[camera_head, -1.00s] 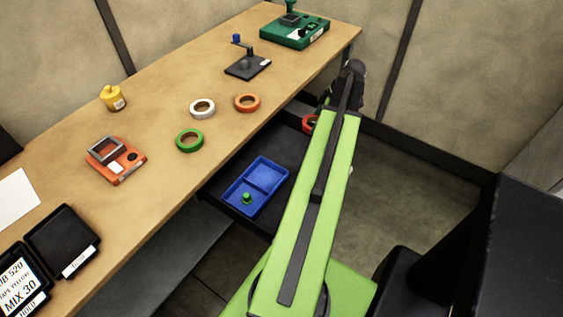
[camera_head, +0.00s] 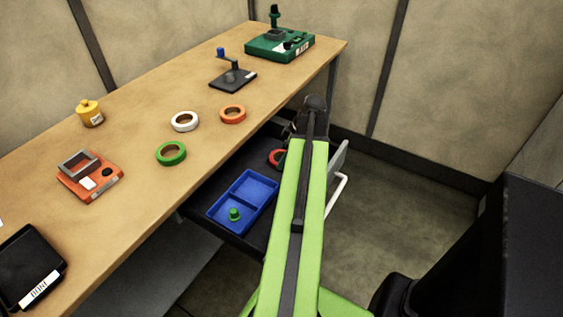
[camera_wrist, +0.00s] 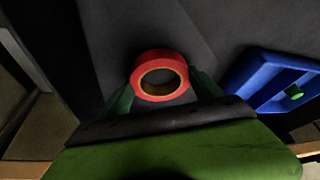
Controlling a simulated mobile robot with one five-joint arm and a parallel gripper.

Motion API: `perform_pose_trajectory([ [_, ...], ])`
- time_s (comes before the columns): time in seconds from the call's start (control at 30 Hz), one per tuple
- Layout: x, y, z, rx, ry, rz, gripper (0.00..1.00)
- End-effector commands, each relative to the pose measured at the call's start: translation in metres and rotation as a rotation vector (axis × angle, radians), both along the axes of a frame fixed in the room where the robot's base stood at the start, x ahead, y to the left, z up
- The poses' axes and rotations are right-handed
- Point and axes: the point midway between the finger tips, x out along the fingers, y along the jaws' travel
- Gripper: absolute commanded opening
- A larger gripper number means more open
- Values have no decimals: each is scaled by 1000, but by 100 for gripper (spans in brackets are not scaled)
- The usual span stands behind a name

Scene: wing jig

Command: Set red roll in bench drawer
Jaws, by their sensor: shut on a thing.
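The red roll (camera_wrist: 160,63) is between the two fingers of my gripper (camera_wrist: 160,92) in the wrist view, and the gripper is shut on it. The roll (camera_head: 276,158) shows partly in the head view, the rest hidden behind my arm. It is over the dark floor of the open bench drawer (camera_head: 205,190). I cannot tell for sure whether it touches the drawer floor. The drawer's far part is hidden by my arm.
A blue two-part tray (camera_head: 241,196) with a green knobbed piece (camera_head: 235,214) lies in the drawer, left of my arm. Green (camera_head: 171,153), white (camera_head: 185,121) and orange (camera_head: 232,114) rolls lie on the wooden bench (camera_head: 140,110). The drawer's white handle (camera_head: 338,190) is right of my arm.

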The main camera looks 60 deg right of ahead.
Motion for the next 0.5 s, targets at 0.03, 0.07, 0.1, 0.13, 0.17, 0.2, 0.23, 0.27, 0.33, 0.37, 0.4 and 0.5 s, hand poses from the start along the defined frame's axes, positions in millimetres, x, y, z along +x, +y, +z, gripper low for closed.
perform_pose_trajectory([
  [0.03, 0, 0, 2, 0, 0, 0, 27],
  [0.07, 0, 0, 2, 0, 0, 0, 27],
  [0.1, 0, 0, 1, 0, 0, 0, 27],
  [0.13, 0, 0, 0, 0, 0, 0, 27],
  [0.17, 0, 0, -1, 0, 0, 0, 27],
  [0.2, 0, 0, -3, 0, 0, 1, 27],
  [0.23, 0, 0, -3, 0, 0, 1, 76],
  [0.27, 0, 0, -2, 0, 0, 1, 80],
  [0.33, 0, 0, -1, 0, 0, 1, 89],
  [0.37, 0, 0, -1, 0, 0, 1, 93],
  [0.4, 0, 0, -1, 0, 0, 1, 97],
  [0.5, 1, 0, -1, 0, 0, 1, 97],
])
